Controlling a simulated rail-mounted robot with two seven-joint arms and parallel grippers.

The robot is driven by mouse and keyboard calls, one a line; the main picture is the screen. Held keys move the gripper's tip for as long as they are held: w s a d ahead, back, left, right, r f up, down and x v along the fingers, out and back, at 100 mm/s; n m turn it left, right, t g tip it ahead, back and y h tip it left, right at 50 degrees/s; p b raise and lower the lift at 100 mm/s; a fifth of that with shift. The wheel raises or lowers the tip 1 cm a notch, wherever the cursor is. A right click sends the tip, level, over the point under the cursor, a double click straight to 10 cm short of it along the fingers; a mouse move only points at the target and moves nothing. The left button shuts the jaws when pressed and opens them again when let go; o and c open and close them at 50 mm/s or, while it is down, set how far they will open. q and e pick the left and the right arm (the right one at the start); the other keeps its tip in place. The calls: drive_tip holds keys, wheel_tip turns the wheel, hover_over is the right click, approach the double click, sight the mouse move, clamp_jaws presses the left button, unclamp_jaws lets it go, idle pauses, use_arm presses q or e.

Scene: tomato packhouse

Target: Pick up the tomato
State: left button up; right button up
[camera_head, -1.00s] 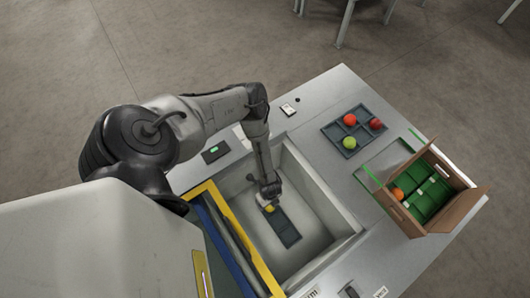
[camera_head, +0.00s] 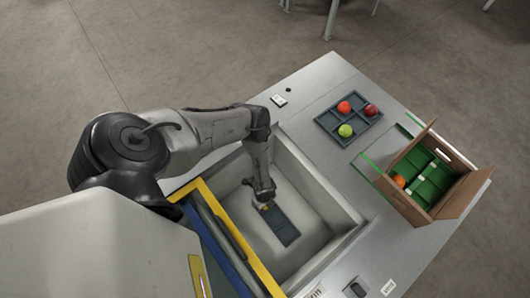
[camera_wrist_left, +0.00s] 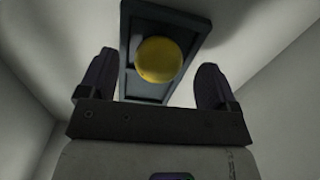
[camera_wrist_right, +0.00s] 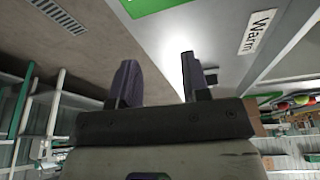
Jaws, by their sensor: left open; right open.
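A yellow tomato (camera_wrist_left: 158,60) shows in the left wrist view, at one end of a dark grey tray (camera_wrist_left: 128,75) in a deep white bin. My left gripper (camera_wrist_left: 155,66) is open, with one finger on each side of the tomato and gaps between; I cannot tell how far the fingertips are above it. In the head view my left gripper (camera_head: 264,202) points down into the bin, over the end of the tray (camera_head: 281,228), and hides most of the tomato. My right gripper (camera_wrist_right: 159,75) is open and empty, seen only in its own wrist view.
The bin's pale walls (camera_head: 315,182) stand close around my left gripper. A divided tray (camera_head: 330,123) with two red tomatoes and one green lies on the counter. An open cardboard box (camera_head: 456,200) with green inserts and an orange tomato stands at right. A yellow-edged blue panel (camera_head: 238,235) borders the bin.

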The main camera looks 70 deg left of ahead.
use_arm(q)
wheel_tip(320, 180, down, 2)
drive_tip(key=shift+f+b, duration=0.1)
drive_tip(key=shift+b, duration=0.25)
drive_tip(key=c, duration=0.8)
